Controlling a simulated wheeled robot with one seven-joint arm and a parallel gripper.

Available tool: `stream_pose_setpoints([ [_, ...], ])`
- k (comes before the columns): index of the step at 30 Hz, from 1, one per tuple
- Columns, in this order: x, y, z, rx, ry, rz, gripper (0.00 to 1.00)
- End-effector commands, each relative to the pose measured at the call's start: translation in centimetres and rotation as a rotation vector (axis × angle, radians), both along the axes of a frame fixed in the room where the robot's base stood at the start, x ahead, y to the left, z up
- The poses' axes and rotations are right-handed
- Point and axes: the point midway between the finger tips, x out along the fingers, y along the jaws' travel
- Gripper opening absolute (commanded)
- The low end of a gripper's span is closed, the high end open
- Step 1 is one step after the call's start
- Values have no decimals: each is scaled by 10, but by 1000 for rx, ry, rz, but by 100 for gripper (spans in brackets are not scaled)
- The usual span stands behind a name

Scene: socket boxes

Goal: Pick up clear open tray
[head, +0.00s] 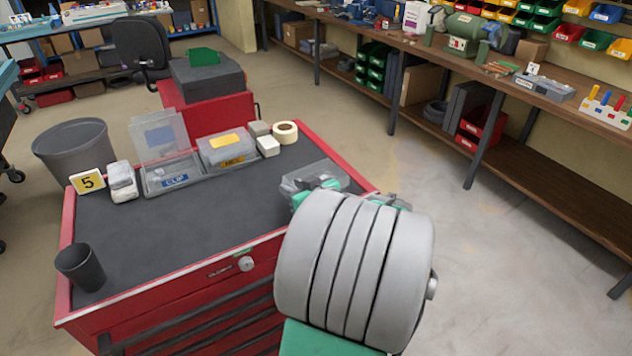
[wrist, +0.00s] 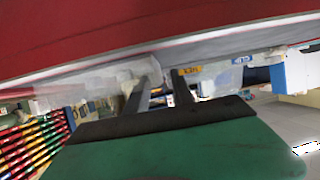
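A clear tray (head: 165,178) with a blue label stands on the cart's back edge, its clear lid (head: 160,135) raised behind it. Its blue label also shows in the wrist view (wrist: 241,59). Another clear bin (head: 314,176) is at the cart's right end, partly hidden by my arm; I cannot tell whether it is empty. My gripper (wrist: 162,76) has its two dark fingers apart with a gap between them. In the head view my arm hides the fingertips, close to the right-end bin. I see nothing clearly held.
The red cart (head: 190,262) has a dark top, mostly clear in the middle. A yellow-labelled clear box (head: 228,152), tape roll (head: 285,132), white blocks (head: 268,146), number card (head: 88,182) and dark cup (head: 80,267) stand on it. A grey bin (head: 75,150) is behind.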

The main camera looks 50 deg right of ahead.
Motion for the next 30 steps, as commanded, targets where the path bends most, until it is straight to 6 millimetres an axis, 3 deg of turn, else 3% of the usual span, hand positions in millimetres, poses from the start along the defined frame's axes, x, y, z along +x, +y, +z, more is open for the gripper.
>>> stream_pose_setpoints([
  [3,11,-2,-5,0,0,0,29],
  [9,11,-3,-5,0,0,-2,28],
  [20,10,-3,-5,0,0,-2,0],
  [30,10,-3,-5,0,0,-2,0],
])
